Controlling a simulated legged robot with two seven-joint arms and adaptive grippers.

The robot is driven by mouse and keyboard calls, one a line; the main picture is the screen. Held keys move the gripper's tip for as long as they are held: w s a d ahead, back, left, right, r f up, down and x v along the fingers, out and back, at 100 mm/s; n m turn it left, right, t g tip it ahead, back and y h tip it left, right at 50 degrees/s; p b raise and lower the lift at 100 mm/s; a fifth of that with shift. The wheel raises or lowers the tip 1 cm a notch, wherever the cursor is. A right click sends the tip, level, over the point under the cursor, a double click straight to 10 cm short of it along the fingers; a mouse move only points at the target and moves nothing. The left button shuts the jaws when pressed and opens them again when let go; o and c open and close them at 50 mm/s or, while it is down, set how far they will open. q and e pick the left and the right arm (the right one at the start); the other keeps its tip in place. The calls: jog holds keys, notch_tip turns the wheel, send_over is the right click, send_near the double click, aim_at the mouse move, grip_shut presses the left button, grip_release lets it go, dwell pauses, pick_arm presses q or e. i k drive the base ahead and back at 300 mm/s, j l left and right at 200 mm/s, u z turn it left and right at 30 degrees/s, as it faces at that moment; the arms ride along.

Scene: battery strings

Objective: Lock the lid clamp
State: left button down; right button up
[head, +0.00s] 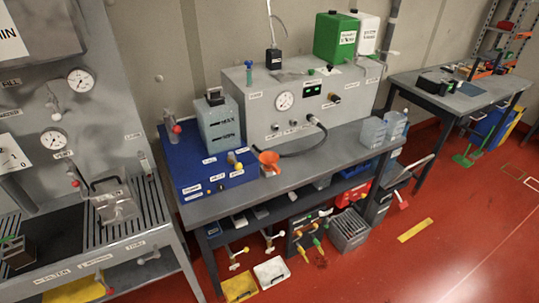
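I cannot tell for certain which part is the lid clamp. On the left bench, a small grey metal box (117,208) with a dark bent handle (104,183) stands on a slatted rack. A red-knobbed lever (75,183) is beside it. On the middle bench, a pale tank (219,127) with a black top piece (215,96) stands on a blue base unit (205,170). Another red-tipped lever (175,128) is at the left of that base. Whether any clamp is open or shut is too small to tell. Neither of my grippers is in view.
A grey gauge cabinet (305,103) and an orange funnel (269,160) are on the middle bench (300,177). Green (335,38) and white (367,32) canisters stand on top. Trays and tools fill the space below. The red floor (400,265) at front right is mostly clear.

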aim_at(119, 218)
jog(key=j+u, duration=0.2)
jog(key=u, duration=1.25)
jog(key=i+l, duration=0.05)
jog(key=l, duration=0.05)
